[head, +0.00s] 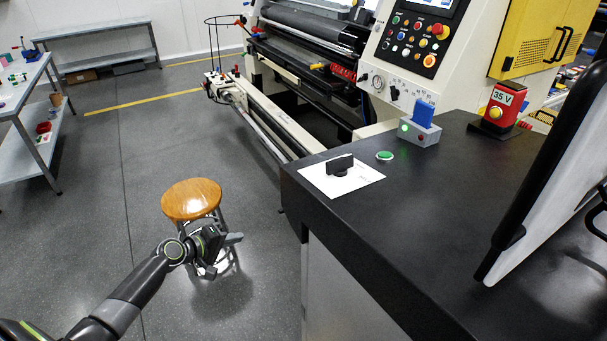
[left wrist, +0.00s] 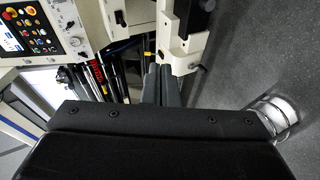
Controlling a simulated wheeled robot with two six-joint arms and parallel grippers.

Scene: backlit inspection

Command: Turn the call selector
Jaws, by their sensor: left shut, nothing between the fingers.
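The call selector (head: 340,164) is a black bar-shaped knob on a white plate (head: 358,183). The plate lies on the dark counter (head: 430,190) near its left corner in the head view. My left gripper (head: 238,239) is left of the counter, over the floor by the stool, and apart from the selector. Its fingers are together with nothing between them; they also show in the left wrist view (left wrist: 162,88). The selector is not visible in the left wrist view. My right gripper is not in view.
A green button (head: 385,156), a grey box with a blue top (head: 420,124) and a red "35 V" unit (head: 500,105) stand behind the selector. A large black-framed panel (head: 550,170) rises at the right. A wooden stool (head: 191,199) stands beside the counter.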

